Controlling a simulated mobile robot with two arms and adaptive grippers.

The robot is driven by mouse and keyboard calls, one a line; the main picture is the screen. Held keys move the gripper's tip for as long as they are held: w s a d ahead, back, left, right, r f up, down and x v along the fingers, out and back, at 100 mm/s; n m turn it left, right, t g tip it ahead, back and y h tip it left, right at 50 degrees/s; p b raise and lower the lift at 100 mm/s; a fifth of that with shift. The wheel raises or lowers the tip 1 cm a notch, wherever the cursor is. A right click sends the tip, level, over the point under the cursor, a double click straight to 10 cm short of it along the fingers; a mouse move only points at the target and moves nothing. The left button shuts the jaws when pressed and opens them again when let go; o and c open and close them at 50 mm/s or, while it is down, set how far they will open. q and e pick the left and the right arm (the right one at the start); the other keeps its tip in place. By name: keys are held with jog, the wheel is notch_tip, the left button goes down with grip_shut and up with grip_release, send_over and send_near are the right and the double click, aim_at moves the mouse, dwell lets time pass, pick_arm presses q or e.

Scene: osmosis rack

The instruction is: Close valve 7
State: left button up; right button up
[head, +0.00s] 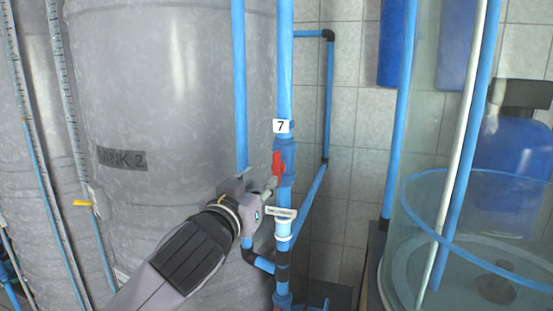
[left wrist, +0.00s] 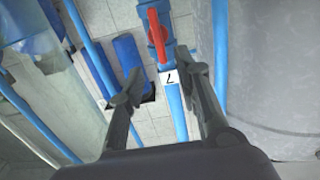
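Valve 7 sits on a vertical blue pipe in the head view, under a white label "7" (head: 281,126). Its red handle (head: 278,164) stands upright, roughly in line with the pipe. My left gripper (head: 260,188) is just below and to the left of the handle. In the left wrist view the red handle (left wrist: 158,30) and the label (left wrist: 169,78) show beyond the fingers. The left gripper's two fingers (left wrist: 163,75) are spread apart with nothing held between them. The handle lies past the fingertips. My right gripper is in neither view.
A large grey tank marked "TANK 2" (head: 122,159) stands behind and left of the pipe. A clear cylinder (head: 415,245) stands at the right. Another blue pipe (head: 240,85) runs close beside the valve pipe.

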aim_at(275, 167)
pick_arm(q)
jog(key=p+x, duration=0.3)
jog(key=x, duration=0.8)
jog(key=shift+w+p, duration=0.1)
jog(key=shift+p, duration=0.2)
jog(key=shift+f, duration=0.1)
grip_shut()
